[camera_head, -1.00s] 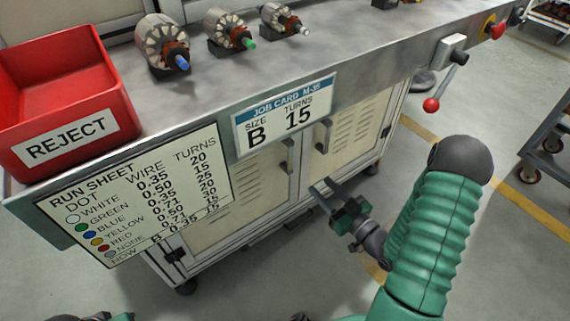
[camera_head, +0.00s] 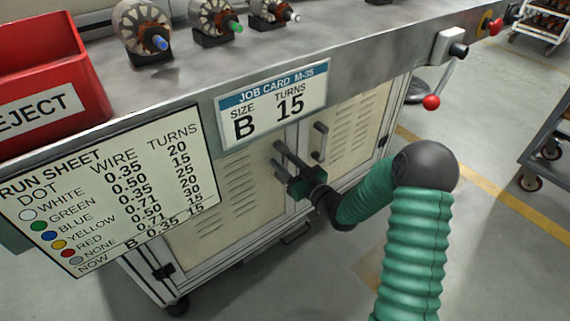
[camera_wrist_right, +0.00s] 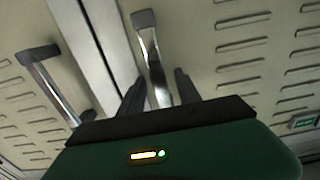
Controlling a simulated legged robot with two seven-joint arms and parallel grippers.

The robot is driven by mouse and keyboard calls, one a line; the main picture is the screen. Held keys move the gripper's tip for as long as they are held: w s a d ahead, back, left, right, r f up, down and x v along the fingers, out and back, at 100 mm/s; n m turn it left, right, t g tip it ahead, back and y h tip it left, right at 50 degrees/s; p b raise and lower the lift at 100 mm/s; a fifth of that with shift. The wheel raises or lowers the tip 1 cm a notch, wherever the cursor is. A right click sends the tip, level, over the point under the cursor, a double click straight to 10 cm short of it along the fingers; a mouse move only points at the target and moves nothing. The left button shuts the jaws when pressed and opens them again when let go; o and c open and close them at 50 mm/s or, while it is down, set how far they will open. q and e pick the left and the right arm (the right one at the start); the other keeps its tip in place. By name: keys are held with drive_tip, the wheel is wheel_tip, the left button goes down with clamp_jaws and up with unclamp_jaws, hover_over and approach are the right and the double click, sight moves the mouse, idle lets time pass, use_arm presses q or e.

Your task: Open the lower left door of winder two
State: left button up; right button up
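The winder's lower left door (camera_head: 225,200) is a cream louvred panel and looks closed. In the right wrist view the left door (camera_wrist_right: 240,55) appears on the right of the seam, as that picture seems turned over. Its metal bar handle (camera_wrist_right: 152,55) stands between the fingers of my right gripper (camera_wrist_right: 158,92), with gaps visible on both sides. In the head view my right gripper (camera_head: 281,155) is at this handle and largely hides it. My right gripper is open. My left gripper is out of view. No winder number is readable.
The lower right door (camera_head: 355,125) with its own handle (camera_head: 320,142) is close beside the gripper. The worktop (camera_head: 190,85) overhangs above, with a job card (camera_head: 272,103) and run sheet (camera_head: 105,200) on its front. A red-knobbed lever (camera_head: 431,102) is at the right. Floor in front is clear.

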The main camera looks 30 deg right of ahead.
drive_tip(key=shift+c, duration=0.4)
clamp_jaws()
idle(0.9)
